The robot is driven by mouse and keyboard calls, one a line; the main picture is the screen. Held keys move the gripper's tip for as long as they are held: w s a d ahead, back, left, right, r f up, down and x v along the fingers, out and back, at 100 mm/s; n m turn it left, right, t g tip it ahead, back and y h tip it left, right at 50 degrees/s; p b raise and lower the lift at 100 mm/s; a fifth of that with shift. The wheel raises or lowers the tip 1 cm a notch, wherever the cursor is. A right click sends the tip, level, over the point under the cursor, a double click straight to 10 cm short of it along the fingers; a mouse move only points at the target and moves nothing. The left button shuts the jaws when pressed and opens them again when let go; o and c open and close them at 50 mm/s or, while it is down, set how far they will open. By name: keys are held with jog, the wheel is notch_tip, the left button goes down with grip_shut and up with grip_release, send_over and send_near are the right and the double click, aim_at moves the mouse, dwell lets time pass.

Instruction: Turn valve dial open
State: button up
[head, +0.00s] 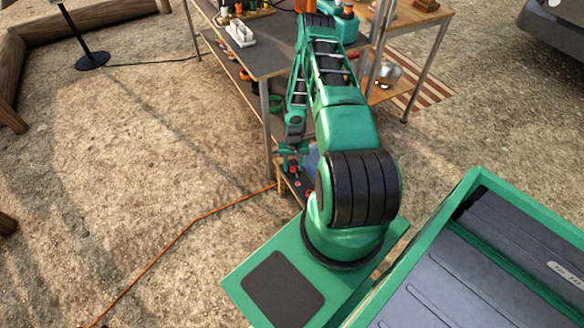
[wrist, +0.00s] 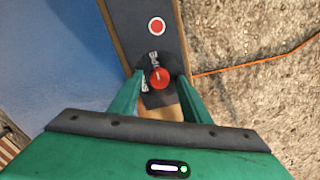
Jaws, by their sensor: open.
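The valve dial (wrist: 159,77) is a red round knob with a pale pointer line, on a dark round plate with white lettering. In the wrist view my gripper (wrist: 160,82) is open, with one green finger on each side of the dial. I cannot tell whether the fingers touch it. In the head view my gripper (head: 291,152) is low beside the table leg, and the dial is hard to make out there.
A red button with a white ring (wrist: 156,27) sits on the same dark panel, beyond the dial. The workbench (head: 262,58) carries several small items. An orange cable (head: 190,222) crosses the dirt ground. The ground on the left is mostly clear.

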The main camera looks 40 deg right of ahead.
aim_at(293, 168)
notch_tip(293, 168, up, 10)
jog(key=shift+r, duration=0.25)
dwell(0.7)
